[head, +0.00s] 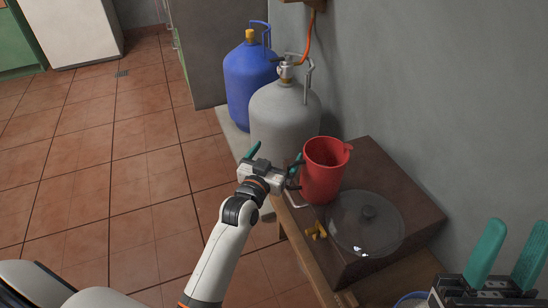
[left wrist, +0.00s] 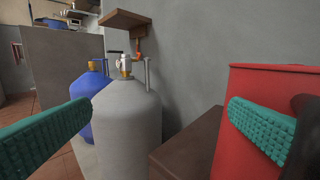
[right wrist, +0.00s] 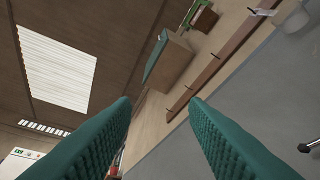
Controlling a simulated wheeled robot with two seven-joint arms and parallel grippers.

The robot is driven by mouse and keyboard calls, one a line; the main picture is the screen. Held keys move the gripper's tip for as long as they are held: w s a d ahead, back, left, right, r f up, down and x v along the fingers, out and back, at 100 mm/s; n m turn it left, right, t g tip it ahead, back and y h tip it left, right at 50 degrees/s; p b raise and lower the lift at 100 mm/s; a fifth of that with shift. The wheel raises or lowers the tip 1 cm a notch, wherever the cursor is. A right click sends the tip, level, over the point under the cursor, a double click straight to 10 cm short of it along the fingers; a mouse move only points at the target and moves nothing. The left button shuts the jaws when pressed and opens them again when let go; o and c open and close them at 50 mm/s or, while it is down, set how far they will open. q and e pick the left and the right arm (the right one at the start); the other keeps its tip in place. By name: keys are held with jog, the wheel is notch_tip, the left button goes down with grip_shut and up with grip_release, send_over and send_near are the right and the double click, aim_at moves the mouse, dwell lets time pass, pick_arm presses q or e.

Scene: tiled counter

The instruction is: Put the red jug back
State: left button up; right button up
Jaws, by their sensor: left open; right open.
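The red jug (head: 323,172) stands upright on a dark brown wooden surface (head: 372,156), its spout to the right. My left gripper (head: 274,162) is open at the jug's left side, with nothing between its fingers. In the left wrist view the jug (left wrist: 250,84) fills the right edge, behind the right finger. A dark part, perhaps the handle, shows beside that finger; I cannot tell whether they touch. My right gripper (head: 508,248) is open and empty at the lower right, its fingers pointing up; the right wrist view (right wrist: 160,115) shows only room behind them.
A glass lid (head: 360,228) lies on the wooden surface in front of the jug, with a yellow valve (head: 316,231) beside it. A grey gas cylinder (head: 283,115) and a blue one (head: 246,80) stand behind my left gripper. A grey wall (head: 430,95) bounds the right. Tiled floor is clear at left.

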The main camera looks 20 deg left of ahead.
pick_arm(q)
jog(key=s+p, duration=0.3)
jog(key=s, duration=0.9)
jog(key=shift+f, duration=0.25)
jog(key=shift+s+d, duration=0.1)
jog(key=c, duration=1)
jog(key=shift+r, duration=0.3)
grip_shut()
pick_arm(e)
jog(key=w+f+g+h, duration=0.3)
jog(key=w+f+g, duration=0.4)
jog(key=w+g, duration=0.1)
jog(key=shift+a+f, duration=0.25)
jog(key=shift+a, duration=0.2)
pick_arm(q)
jog(key=shift+a+r, duration=0.1)
jog(key=shift+a, duration=0.1)
pick_arm(e)
jog(key=shift+w, duration=0.1)
